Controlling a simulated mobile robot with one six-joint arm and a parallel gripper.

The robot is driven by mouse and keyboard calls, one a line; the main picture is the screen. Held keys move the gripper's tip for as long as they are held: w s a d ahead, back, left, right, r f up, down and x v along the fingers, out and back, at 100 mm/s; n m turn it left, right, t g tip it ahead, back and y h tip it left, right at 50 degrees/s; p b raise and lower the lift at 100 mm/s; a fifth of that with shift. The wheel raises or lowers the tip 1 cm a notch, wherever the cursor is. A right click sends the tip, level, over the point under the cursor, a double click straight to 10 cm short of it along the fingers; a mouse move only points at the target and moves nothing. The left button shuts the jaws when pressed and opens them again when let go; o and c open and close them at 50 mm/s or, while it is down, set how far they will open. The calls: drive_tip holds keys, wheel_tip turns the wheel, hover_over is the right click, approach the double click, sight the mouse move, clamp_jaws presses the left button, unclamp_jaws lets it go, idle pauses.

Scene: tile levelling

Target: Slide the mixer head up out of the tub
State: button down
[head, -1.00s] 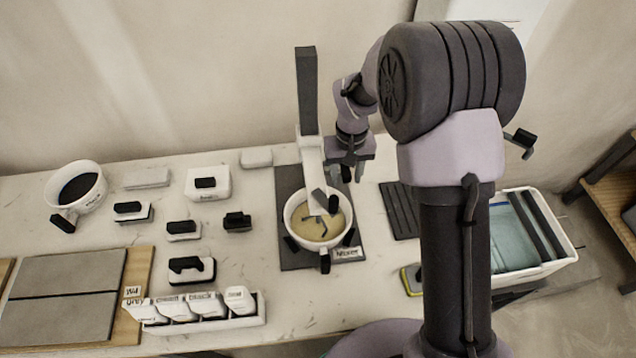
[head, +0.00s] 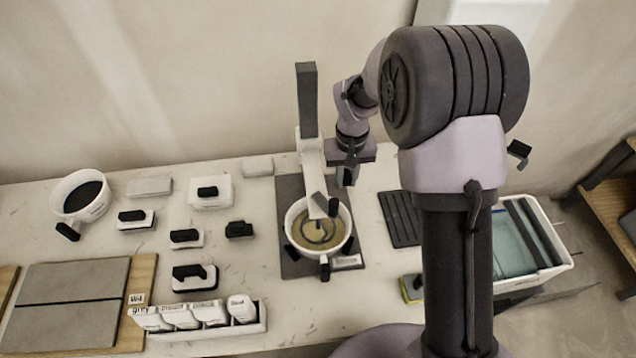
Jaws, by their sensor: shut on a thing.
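The mixer has a dark upright column (head: 307,100) and a white head (head: 312,155) that reaches down over the tub. The white tub (head: 325,262) holds tan paste (head: 318,236) and stands on the dark mixer base (head: 288,190). The lower end of the head is over the paste, with a dark ring-like shape around it; how deep the stirring part sits I cannot tell. My gripper (head: 346,176) points down at the right side of the head, above the tub's back rim. It is shut on what looks like the mixer head's side grip, mostly hidden by the fingers.
A white bucket (head: 66,195) and several small black-handled tools are on the left of the worktop. Grey tiles (head: 72,278) lie on a board at front left. A dark ribbed mat (head: 398,218) and a water bin (head: 545,270) are to the right.

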wheel_tip(320, 180, up, 16)
drive_tip(key=p, duration=1.1)
drive_tip(key=shift+p, duration=0.4)
drive_tip(key=c, duration=1.1)
unclamp_jaws()
drive_tip(key=shift+f, duration=0.15)
wheel_tip(320, 180, up, 7)
drive_tip(key=p, duration=0.5)
